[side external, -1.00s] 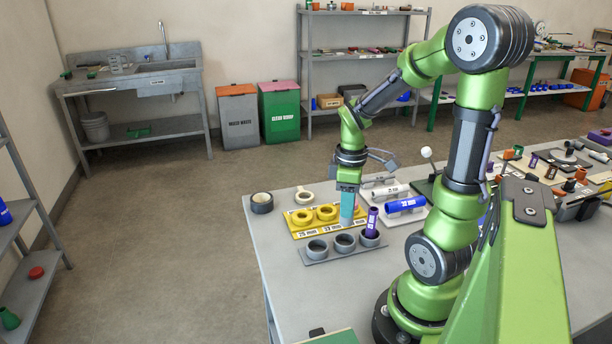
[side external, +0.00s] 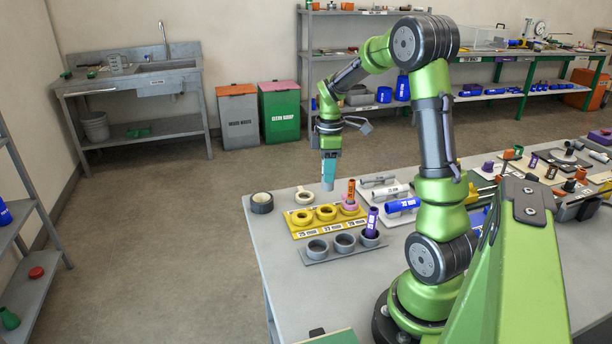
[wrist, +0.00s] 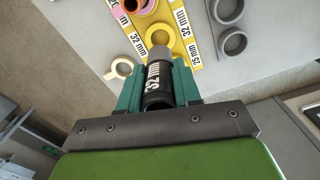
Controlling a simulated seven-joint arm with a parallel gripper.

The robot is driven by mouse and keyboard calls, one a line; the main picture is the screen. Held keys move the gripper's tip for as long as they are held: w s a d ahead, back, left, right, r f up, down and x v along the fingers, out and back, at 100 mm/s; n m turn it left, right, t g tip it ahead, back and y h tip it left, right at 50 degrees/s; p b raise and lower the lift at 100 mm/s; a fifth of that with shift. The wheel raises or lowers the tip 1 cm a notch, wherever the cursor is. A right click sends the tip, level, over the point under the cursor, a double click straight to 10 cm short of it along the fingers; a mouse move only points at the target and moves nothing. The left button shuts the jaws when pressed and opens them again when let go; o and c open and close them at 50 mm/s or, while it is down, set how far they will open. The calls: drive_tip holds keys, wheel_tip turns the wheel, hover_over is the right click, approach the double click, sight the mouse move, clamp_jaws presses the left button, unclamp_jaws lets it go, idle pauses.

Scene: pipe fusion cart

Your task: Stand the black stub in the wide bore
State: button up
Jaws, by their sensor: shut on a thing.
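My gripper (side external: 328,172), with teal fingers, points down above and behind the yellow board (wrist: 188,28). It is shut on the black stub (wrist: 156,88), which is marked 32 mm and has a grey lower end in the wrist view. In the side view the fingers mostly hide the stub. The yellow board carries ring sockets and 32 mm labels. Its left ring (side external: 302,217) and middle ring (side external: 326,212) look empty. An orange stub (side external: 351,191) stands in the pink ring (side external: 350,208) at its right end. The stub is clear of all rings.
Tape rolls (side external: 261,202) lie at the left table edge. Blue and white pipes (side external: 402,205) lie to the right.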

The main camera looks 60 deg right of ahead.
sight(328, 187)
drive_tip(key=shift+f, duration=0.1)
drive_tip(key=shift+f, duration=2.7)
drive_tip(key=shift+f, duration=1.6)
drive_tip(key=o, duration=1.1)
